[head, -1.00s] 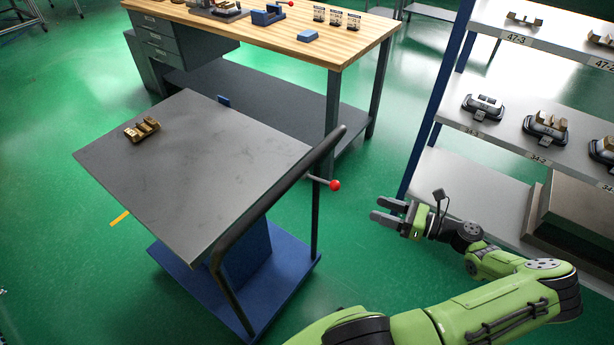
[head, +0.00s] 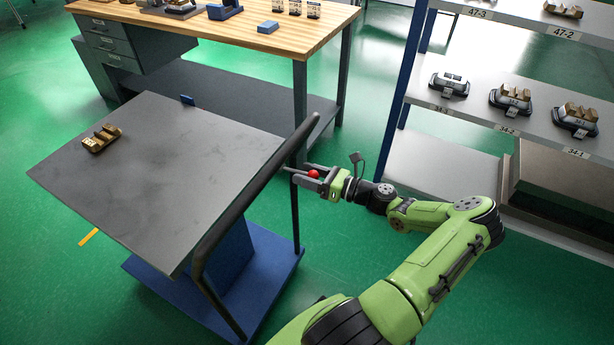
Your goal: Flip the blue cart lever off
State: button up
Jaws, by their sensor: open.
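The cart (head: 150,185) has a grey top, a blue base (head: 262,275) and a black push handle (head: 250,190) along its right side. The lever is a thin rod ending in a red ball knob (head: 313,174), at the handle's right post. My gripper (head: 305,175) is open, with its fingers pointing left towards the handle. The red knob appears between or just behind the fingers. I cannot tell whether the fingers touch it. Part of the lever rod is hidden by the fingers.
A brass part (head: 102,138) lies on the cart top. A wooden workbench (head: 270,35) stands behind the cart. A shelf rack (head: 480,115) with dark holders and brass parts stands at the right.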

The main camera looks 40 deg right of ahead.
jog(key=shift+w, duration=0.1)
grip_shut()
dwell(0.3)
